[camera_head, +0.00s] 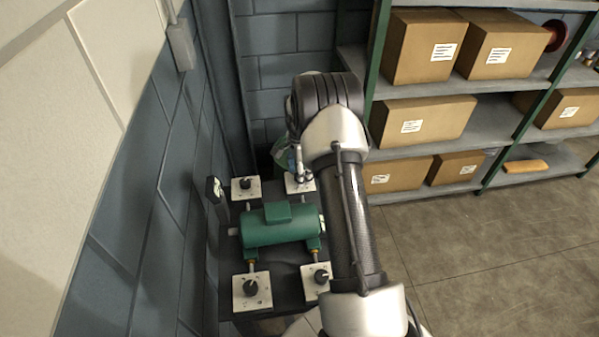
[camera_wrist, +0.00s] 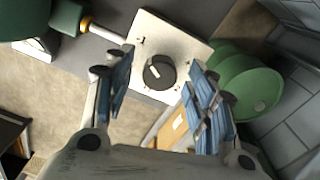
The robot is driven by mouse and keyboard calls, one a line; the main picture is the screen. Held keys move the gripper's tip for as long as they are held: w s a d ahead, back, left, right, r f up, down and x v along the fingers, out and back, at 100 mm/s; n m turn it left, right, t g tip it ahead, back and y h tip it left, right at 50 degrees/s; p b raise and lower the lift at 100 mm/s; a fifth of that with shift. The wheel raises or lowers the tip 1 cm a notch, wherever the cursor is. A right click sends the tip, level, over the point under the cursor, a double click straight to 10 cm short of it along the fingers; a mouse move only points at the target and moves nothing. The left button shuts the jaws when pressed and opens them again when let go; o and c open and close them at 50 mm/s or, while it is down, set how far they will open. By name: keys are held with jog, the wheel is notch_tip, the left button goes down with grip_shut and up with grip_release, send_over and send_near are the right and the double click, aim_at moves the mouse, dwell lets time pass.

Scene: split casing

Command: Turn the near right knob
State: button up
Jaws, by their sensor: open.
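The near right knob (camera_head: 321,276) is black, on a white square plate at the near right corner of the bench. My gripper (camera_head: 302,172) is away from it, over the far right knob's plate (camera_head: 296,187), mostly hidden by my arm. In the wrist view my open gripper (camera_wrist: 160,76) has its blue-padded fingers either side of a black round knob (camera_wrist: 161,72) with a pale pointer mark. That knob sits on a white plate (camera_wrist: 150,32). I cannot tell its height gap to the fingertips; no contact shows.
A green motor-like casing (camera_head: 276,228) lies between the knob plates on the dark bench. Far left (camera_head: 246,188) and near left (camera_head: 251,289) knobs sit along the wall side. A green bin (camera_wrist: 243,88) stands beyond the plate. Shelves with boxes (camera_head: 424,118) are at the right.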

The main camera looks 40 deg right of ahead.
notch_tip(320, 180, up, 12)
dwell(0.6)
dwell(0.5)
jog(key=s+a+r+n+t, duration=0.1)
jog(key=s+a+r+n, duration=0.45)
jog(key=a+r, duration=0.35)
jog(key=s+a+r+n+t, duration=0.1)
jog(key=s+a+r+n, duration=0.4)
jog(key=s+a+r, duration=0.3)
jog(key=s+a+n+t, duration=0.1)
jog(key=s+a+n, duration=0.3)
jog(key=s, duration=0.5)
jog(key=s+a+n+t+b, duration=0.1)
jog(key=s+a+n, duration=0.4)
jog(key=s, duration=0.4)
jog(key=shift+a+f+n+t+b, duration=0.2)
jog(key=shift+f+n+t+b, duration=0.1)
jog(key=shift+n, duration=0.15)
jog(key=shift+s, duration=0.1)
